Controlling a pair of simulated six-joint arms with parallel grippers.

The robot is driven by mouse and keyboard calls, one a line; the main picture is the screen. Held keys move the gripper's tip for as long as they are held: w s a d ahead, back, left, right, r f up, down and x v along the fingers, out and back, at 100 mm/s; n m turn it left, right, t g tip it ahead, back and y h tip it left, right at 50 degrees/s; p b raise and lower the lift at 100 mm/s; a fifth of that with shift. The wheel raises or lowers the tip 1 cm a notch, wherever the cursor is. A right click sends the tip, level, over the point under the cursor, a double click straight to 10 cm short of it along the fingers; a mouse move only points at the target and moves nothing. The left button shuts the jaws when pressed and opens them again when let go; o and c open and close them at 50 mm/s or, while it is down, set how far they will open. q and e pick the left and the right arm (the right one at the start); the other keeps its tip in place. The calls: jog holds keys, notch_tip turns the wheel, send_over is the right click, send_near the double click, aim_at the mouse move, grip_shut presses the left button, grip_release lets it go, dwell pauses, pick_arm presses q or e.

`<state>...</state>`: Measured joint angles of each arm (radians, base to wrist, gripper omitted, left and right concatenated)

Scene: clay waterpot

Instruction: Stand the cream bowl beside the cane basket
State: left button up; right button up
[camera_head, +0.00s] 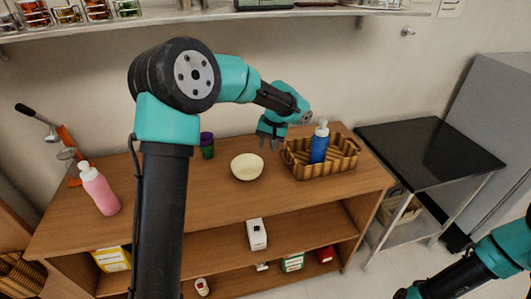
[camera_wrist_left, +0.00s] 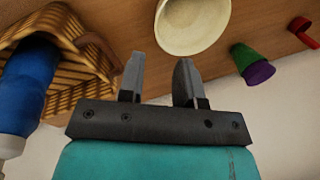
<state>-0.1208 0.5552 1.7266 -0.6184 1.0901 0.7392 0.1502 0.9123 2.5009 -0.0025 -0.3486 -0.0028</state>
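The cream bowl (camera_head: 247,167) sits on the wooden shelf top, left of the cane basket (camera_head: 330,168), with a gap between them. My left gripper (camera_head: 270,146) is above and behind that gap, apart from both. In the left wrist view, my left gripper (camera_wrist_left: 157,75) has its fingers spread with nothing between them. The cream bowl (camera_wrist_left: 192,22) lies beyond the fingertips there, and the cane basket (camera_wrist_left: 75,72) is at the left. My right arm shows at the lower right of the head view, but its fingers cannot be made out.
A blue bottle (camera_head: 319,143) stands in the basket. A green and purple cup (camera_head: 206,146) is behind and left of the bowl. A pink bottle (camera_head: 100,190) stands at the far left. A black-topped table (camera_head: 430,150) is on the right. The shelf top in front of the bowl is clear.

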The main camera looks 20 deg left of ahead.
pick_arm(q)
jog(key=shift+d+r, duration=0.1)
jog(key=shift+r, duration=0.15)
dwell(0.5)
